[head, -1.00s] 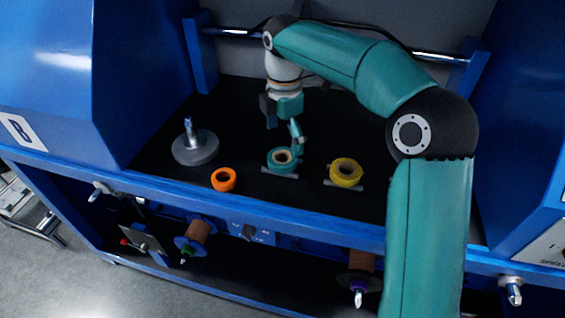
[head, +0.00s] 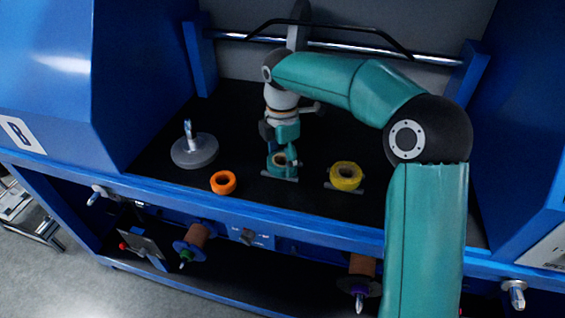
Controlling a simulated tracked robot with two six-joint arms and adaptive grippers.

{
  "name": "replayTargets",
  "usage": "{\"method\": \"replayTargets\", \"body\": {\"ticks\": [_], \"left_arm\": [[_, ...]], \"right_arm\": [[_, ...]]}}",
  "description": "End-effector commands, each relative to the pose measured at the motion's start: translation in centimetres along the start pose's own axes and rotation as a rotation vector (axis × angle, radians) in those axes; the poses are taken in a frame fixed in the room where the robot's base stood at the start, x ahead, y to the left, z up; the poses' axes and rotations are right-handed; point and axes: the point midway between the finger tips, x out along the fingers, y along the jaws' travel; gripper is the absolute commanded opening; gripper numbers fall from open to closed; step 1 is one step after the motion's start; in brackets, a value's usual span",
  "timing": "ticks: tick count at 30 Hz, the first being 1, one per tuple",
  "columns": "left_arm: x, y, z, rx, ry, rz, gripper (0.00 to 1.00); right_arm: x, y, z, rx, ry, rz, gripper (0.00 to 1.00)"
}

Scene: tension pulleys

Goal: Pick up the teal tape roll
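The teal tape roll (head: 280,170) sits on a small grey holder on the black shelf, between the orange and yellow rolls. My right gripper (head: 282,161) has come down over it, with its fingers at the roll and partly covering it. The fingers and the roll are similar in colour and small here, so I cannot tell whether they are closed on it. The roll appears still down at its holder. My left gripper is not in view.
An orange roll (head: 223,182) lies to the left and a yellow roll (head: 346,175) on a holder to the right, both close by. A grey disc with a spindle (head: 194,150) stands further left. A blue front rail (head: 200,204) edges the shelf, with blue housings on both sides.

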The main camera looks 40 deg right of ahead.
Motion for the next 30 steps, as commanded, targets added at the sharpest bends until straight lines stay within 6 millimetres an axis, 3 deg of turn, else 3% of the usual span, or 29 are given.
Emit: {"method": "replayTargets", "body": {"ticks": [1,6,20,26,30], "left_arm": [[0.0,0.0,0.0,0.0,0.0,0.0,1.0],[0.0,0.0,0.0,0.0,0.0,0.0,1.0],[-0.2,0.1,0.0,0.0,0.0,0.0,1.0],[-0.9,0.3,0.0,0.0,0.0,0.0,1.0],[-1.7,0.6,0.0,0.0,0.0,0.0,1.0]], "right_arm": [[0.0,0.0,0.0,0.0,0.0,0.0,0.6],[0.0,0.0,0.0,0.0,0.0,0.001,0.36],[-1.3,0.1,-0.1,-0.001,0.0,0.004,0.35],[-4.4,0.1,-0.1,0.0,0.0,0.006,0.35],[-8.0,0.2,-0.1,-0.002,0.0,0.008,0.35]]}}
